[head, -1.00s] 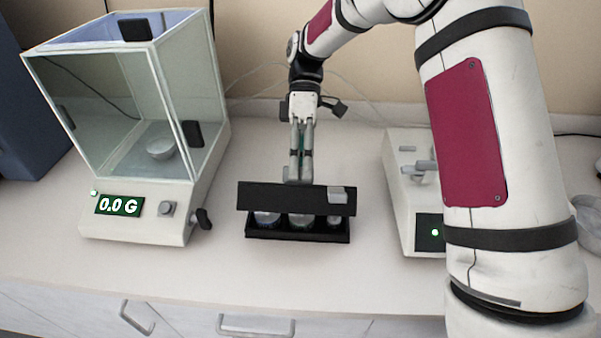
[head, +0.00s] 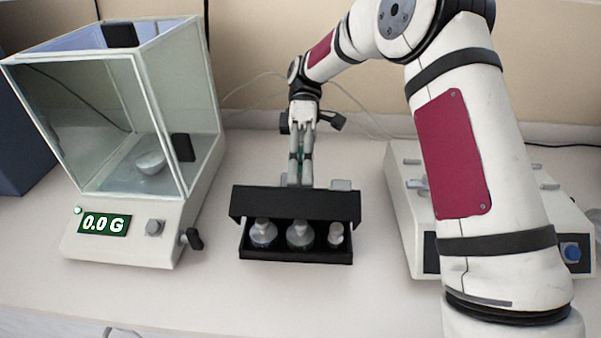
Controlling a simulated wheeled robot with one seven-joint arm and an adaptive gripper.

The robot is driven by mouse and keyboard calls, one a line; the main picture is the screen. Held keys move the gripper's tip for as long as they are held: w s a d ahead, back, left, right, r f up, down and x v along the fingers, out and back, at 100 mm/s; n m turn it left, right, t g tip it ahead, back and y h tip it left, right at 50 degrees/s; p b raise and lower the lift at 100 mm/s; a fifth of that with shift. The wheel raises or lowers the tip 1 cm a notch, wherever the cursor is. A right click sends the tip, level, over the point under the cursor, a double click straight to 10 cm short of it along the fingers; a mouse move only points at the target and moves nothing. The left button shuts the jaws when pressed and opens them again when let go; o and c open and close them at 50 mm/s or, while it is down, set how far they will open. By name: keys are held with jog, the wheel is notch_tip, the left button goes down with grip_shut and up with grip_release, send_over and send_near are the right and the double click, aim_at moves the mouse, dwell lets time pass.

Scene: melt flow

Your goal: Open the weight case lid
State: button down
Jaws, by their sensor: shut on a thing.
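The black weight case (head: 297,256) stands on the bench in the middle of the head view. Its black lid (head: 295,205) is raised along the far side, so the inside shows from the front. Three metal weights stand in it: a left one (head: 263,235), a middle one (head: 299,237) and a smaller right one (head: 336,236). My gripper (head: 300,184) points down just behind the lid, its fingers close together. The fingertips are hidden by the lid, and it looks shut on the lid's edge.
A glass-walled balance (head: 125,225) reading 0.0 G stands on the left with a small bowl (head: 151,162) inside. A white instrument (head: 408,215) stands on the right, partly behind my arm. Bench in front of the case is clear.

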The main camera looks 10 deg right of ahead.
jog(key=c, duration=1.6)
grip_release()
jog(key=shift+c, duration=0.2)
